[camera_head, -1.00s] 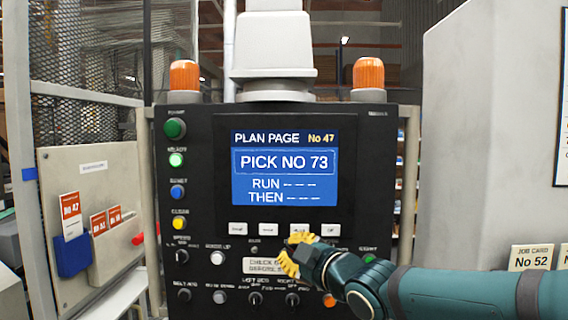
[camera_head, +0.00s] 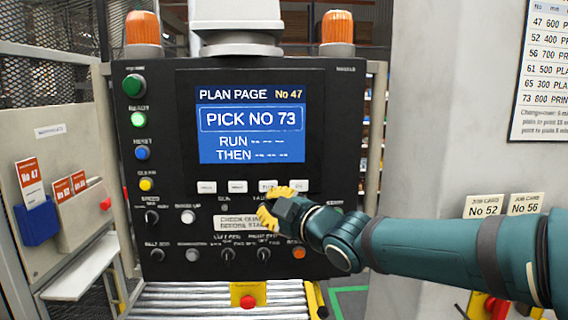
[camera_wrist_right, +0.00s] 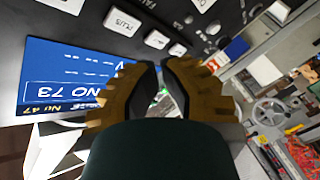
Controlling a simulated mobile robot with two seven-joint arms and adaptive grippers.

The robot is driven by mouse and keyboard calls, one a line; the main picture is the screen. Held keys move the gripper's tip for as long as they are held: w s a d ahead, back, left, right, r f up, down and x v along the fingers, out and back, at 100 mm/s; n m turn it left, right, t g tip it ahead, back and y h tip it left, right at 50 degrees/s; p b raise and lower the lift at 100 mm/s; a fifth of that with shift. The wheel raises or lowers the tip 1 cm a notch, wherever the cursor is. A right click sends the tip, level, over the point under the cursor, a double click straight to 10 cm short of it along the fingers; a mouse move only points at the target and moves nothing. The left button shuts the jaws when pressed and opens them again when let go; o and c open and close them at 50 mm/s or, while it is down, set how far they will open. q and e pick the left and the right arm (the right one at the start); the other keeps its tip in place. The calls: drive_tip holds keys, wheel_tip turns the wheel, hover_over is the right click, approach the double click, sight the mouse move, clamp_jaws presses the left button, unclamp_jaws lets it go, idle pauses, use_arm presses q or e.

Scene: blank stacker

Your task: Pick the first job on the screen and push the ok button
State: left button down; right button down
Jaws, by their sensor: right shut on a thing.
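The screen (camera_head: 251,124) on the black control panel reads PLAN PAGE No 47, PICK NO 73, with RUN and THEN followed by dashes. It also shows tilted in the right wrist view (camera_wrist_right: 70,68). Several white keys sit in a row below it, among them the far right key (camera_head: 299,186); a key marked PLUS (camera_wrist_right: 122,22) shows in the wrist view. My right gripper (camera_head: 268,212) has yellow fingers, just below the third key and partly over it; contact cannot be told. Its fingers (camera_wrist_right: 157,68) are closed together, and what they hold cannot be made out. My left gripper is out of view.
A wall list (camera_head: 530,75) at upper right shows job numbers and amounts. Job cards No 52 (camera_head: 484,206) and No 56 (camera_head: 525,204) stand below it. Red cards, one marked No 47 (camera_head: 30,184), are at left. Rollers (camera_head: 185,300) and a red stop button (camera_head: 248,301) lie below the panel.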

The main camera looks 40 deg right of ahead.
sight(299, 185)
drive_tip(key=s+d+p, duration=0.2)
drive_tip(key=s, duration=0.3)
drive_tip(key=shift+s+d+f, duration=0.2)
drive_tip(key=shift+s, duration=0.15)
drive_tip(key=shift+w+d, duration=0.1)
drive_tip(key=w+d, duration=0.4)
drive_tip(key=w, duration=0.3)
drive_tip(key=shift+w+d, duration=0.15)
drive_tip(key=shift+d, duration=0.1)
drive_tip(key=shift+w, duration=0.1)
idle(1.5)
drive_tip(key=shift+w+d, duration=0.2)
drive_tip(key=shift+w, duration=0.1)
